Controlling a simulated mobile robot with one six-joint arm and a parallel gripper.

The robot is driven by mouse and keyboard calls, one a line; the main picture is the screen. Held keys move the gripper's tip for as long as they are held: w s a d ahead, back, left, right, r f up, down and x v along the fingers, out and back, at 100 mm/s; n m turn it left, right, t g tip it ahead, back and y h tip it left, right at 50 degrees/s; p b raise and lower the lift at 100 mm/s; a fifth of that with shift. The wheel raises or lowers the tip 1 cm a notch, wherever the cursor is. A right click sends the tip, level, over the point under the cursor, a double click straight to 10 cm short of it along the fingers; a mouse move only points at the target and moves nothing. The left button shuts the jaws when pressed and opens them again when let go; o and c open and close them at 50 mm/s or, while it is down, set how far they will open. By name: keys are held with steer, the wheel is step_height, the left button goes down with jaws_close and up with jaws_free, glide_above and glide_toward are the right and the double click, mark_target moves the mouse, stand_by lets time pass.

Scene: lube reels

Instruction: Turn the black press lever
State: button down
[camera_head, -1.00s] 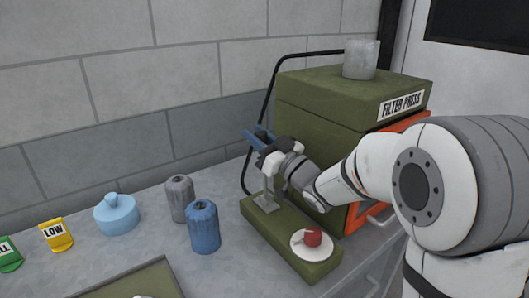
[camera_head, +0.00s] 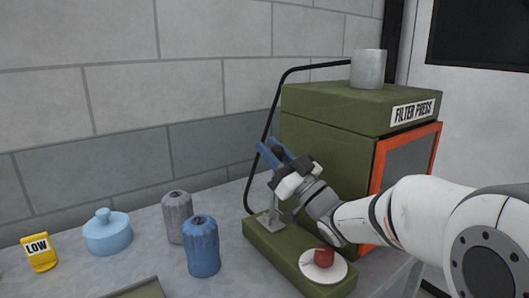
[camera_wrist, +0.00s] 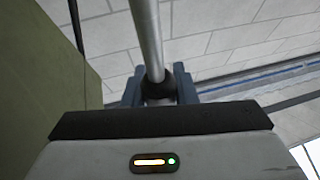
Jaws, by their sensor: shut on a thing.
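My gripper (camera_head: 269,147) is raised above the green base (camera_head: 268,248) in front of the filter press, its blue fingers pointing up and to the left. In the wrist view, the blue fingers stand on either side of a black collar or grip (camera_wrist: 159,90) and are shut on it. A grey metal rod (camera_wrist: 149,38) runs up from this black piece; I take the two to be the press lever. In the head view my gripper and wrist hide most of the lever. A light metal bracket (camera_head: 268,218) rises from the base below the gripper.
The green filter press (camera_head: 335,128) with an orange-framed door stands close on the right, a grey cup (camera_head: 368,69) on top. A black pipe (camera_head: 268,115) curves behind the gripper. A red knob (camera_head: 324,256) sits on a white disc. Blue (camera_head: 202,245) and grey (camera_head: 177,215) canisters stand left.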

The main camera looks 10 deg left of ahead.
steer(key=c, duration=1.2)
jaws_free()
steer(key=shift+o, duration=0.2)
steer(key=v, duration=0.7)
steer(key=shift+d+b, duration=0.3)
steer(key=shift+b, duration=0.15)
steer(key=shift+s, duration=0.1)
